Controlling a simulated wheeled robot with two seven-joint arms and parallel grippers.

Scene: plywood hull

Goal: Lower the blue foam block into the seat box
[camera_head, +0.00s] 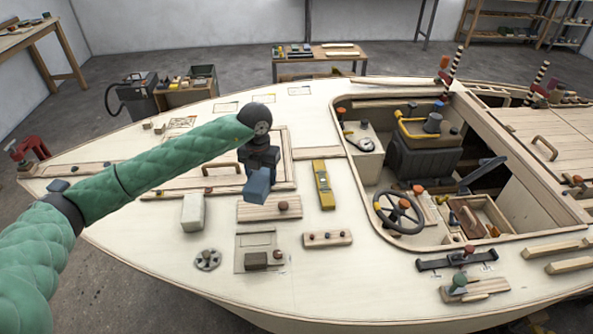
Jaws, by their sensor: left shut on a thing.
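The blue foam block (258,185) hangs below my left gripper (259,168), which is shut on it. The dark gripper points down over the foredeck, and the block is held tilted, close to a raised wooden hatch frame. Whether the block touches the deck I cannot tell. An open wooden box (497,212) with small items inside stands in the cockpit to the right; it may be the seat box, but I cannot be sure. My left gripper is well to the left of it. My right gripper is not in view.
A yellow level (324,184), a pale block (193,212) and a pegged board (327,238) lie on the deck. The cockpit holds a steering wheel (399,212), a dark engine-like unit (424,158) and a blue-grey lever (483,174). A raised wooden rim (349,142) surrounds the cockpit.

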